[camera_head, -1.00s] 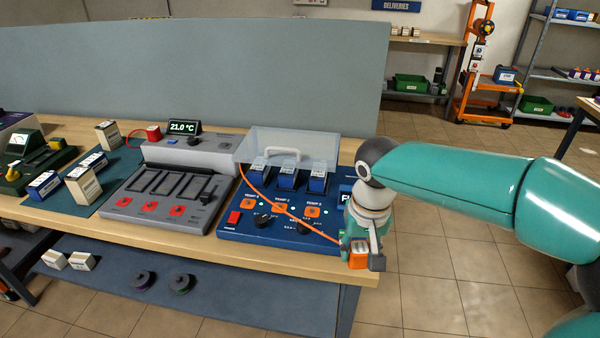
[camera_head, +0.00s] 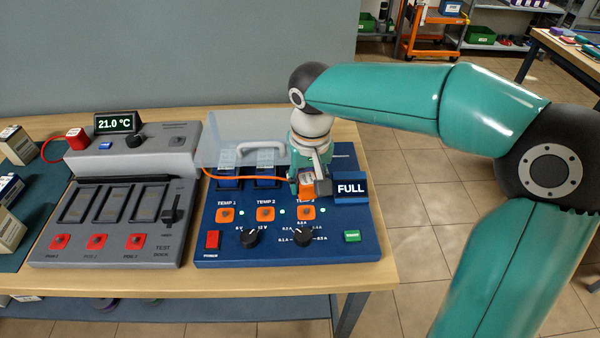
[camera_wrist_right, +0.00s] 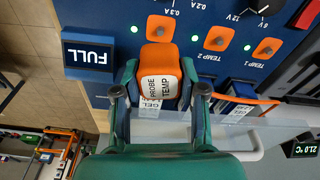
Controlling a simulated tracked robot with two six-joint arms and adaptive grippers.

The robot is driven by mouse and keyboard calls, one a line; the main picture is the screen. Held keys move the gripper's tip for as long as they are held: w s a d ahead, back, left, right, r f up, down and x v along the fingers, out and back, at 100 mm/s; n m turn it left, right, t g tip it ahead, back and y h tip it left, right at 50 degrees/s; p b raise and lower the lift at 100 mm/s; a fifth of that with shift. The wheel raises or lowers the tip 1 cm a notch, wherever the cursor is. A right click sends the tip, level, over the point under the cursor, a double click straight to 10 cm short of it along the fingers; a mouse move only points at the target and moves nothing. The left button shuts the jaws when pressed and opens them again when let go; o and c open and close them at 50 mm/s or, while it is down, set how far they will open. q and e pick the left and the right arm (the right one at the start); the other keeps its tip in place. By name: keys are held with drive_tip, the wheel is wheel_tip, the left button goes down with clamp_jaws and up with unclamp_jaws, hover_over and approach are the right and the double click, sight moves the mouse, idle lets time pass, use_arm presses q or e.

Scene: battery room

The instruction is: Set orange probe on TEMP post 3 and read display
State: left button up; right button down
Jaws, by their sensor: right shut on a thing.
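My right gripper (camera_head: 308,190) is shut on the orange probe (camera_head: 306,178), just behind the TEMP 3 post (camera_head: 306,213) on the blue charger panel (camera_head: 225,258). In the right wrist view the probe (camera_wrist_right: 158,56), with its white "PROBE TEMP" label, sits between the fingers (camera_wrist_right: 160,98). TEMP 1 (camera_head: 226,215) and TEMP 2 (camera_head: 265,214) are bare orange posts. The orange cable (camera_head: 240,178) runs left from the probe. The display (camera_head: 118,122) reads 21.0 °C. My left gripper is not in view.
A clear lid with a grey handle (camera_head: 262,148) stands raised behind the posts. A "FULL" sign (camera_head: 350,189) stands close right of the gripper. The grey test dock (camera_head: 60,252) lies to the left. Bare table edge (camera_head: 378,205) lies at right.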

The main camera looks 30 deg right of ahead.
sight(309, 183)
drive_tip(key=shift+f+b, duration=2.15)
drive_tip(key=shift+f, duration=0.6)
drive_tip(key=shift+s, duration=0.1)
drive_tip(key=shift+f+b, duration=0.5)
drive_tip(key=shift+f, duration=0.05)
drive_tip(key=c, duration=0.9)
unclamp_jaws()
drive_tip(key=shift+r, duration=0.15)
drive_tip(key=shift+s+a+r+p, duration=0.1)
drive_tip(key=shift+s+r+p, duration=0.15)
drive_tip(key=shift+r+p, duration=1.4)
drive_tip(key=shift+s+a+r+p, duration=0.1)
drive_tip(key=shift+s+r+p, duration=0.15)
drive_tip(key=shift+r+p, duration=1.35)
drive_tip(key=shift+s+a+r+p, duration=0.1)
drive_tip(key=shift+s+r+p, duration=0.15)
drive_tip(key=shift+r+p, duration=1.35)
drive_tip(key=shift+r+b, duration=0.4)
drive_tip(key=shift+r, duration=0.2)
